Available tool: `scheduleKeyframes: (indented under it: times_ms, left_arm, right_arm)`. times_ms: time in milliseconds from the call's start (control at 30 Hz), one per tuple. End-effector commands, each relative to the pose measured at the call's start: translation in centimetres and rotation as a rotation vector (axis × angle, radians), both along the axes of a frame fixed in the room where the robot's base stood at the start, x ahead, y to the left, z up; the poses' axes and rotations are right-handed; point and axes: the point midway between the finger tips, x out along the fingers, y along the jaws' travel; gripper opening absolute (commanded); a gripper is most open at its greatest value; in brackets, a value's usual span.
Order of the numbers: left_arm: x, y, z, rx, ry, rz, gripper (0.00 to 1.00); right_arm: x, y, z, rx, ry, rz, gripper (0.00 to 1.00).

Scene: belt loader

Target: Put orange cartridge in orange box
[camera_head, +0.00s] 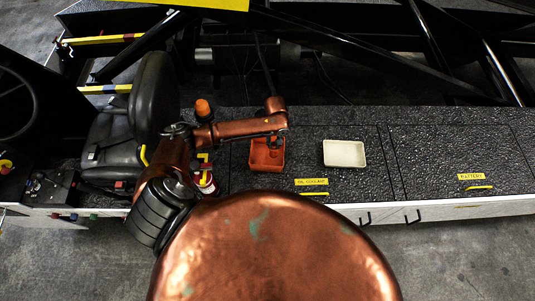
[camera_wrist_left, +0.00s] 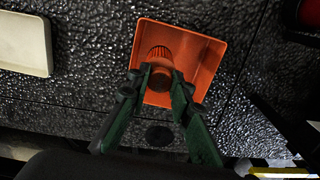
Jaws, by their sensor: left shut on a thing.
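The orange box (camera_head: 279,163) is an open, shallow tray on the black textured deck of the loader. It also shows in the left wrist view (camera_wrist_left: 212,50). The orange cartridge (camera_wrist_left: 159,54), with a ribbed end, is between the fingers of my left gripper (camera_wrist_left: 162,77). In the wrist view the cartridge appears within the outline of the box. I cannot tell whether it touches the box floor. In the head view my left gripper (camera_head: 275,138) is over the box, and the arm partly covers it. My right gripper is not in view.
An empty cream tray (camera_head: 344,153) stands right of the box. An orange rounded object (camera_head: 203,109) stands on the left, beside a black seat (camera_head: 154,100). Dark beams (camera_head: 390,70) cross behind the deck. The deck right of the cream tray is clear.

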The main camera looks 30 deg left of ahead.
Motion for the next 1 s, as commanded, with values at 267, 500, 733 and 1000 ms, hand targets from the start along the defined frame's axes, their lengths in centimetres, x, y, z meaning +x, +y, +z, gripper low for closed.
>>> scheduleKeyframes:
  times_ms: [267, 500, 733, 1000]
  left_arm:
    - [-0.2, 0.4, -4.8, 0.001, 0.003, 0.004, 0.0]
    - [-0.1, 0.4, -6.7, 0.0, 0.0, 0.002, 0.0]
    - [-0.1, 0.4, -8.8, 0.0, 0.0, 0.002, 0.0]
    - [-0.1, 0.4, -10.2, -0.001, 0.0, 0.002, 0.0]
  right_arm:
    - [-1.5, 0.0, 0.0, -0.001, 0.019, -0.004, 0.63]
    - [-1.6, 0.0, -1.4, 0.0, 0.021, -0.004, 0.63]
    - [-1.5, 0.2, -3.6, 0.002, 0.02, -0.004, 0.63]
    - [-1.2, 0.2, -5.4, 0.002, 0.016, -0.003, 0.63]
